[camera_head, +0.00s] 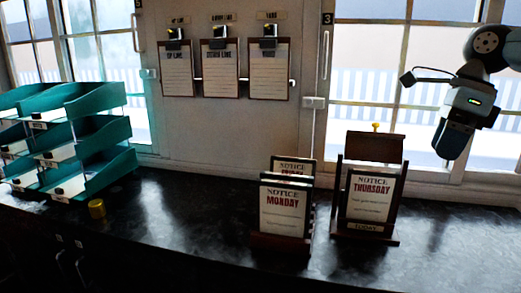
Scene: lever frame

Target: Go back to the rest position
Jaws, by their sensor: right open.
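My right gripper (453,140) hangs at the upper right, in front of the right window. Its fingers point down and it is open, with nothing seen between them. It is apart from the counter and to the right of a notice stand (396,238) with a THURSDAY card (369,198). My left gripper is not in view.
A dark counter (180,235) runs below the windows. A rack with MONDAY cards (285,210) stands left of the notice stand. Teal trays (105,135) and a small yellow cylinder (97,209) are at left. Three clipboards (220,75) hang on the wall. The counter's right end is clear.

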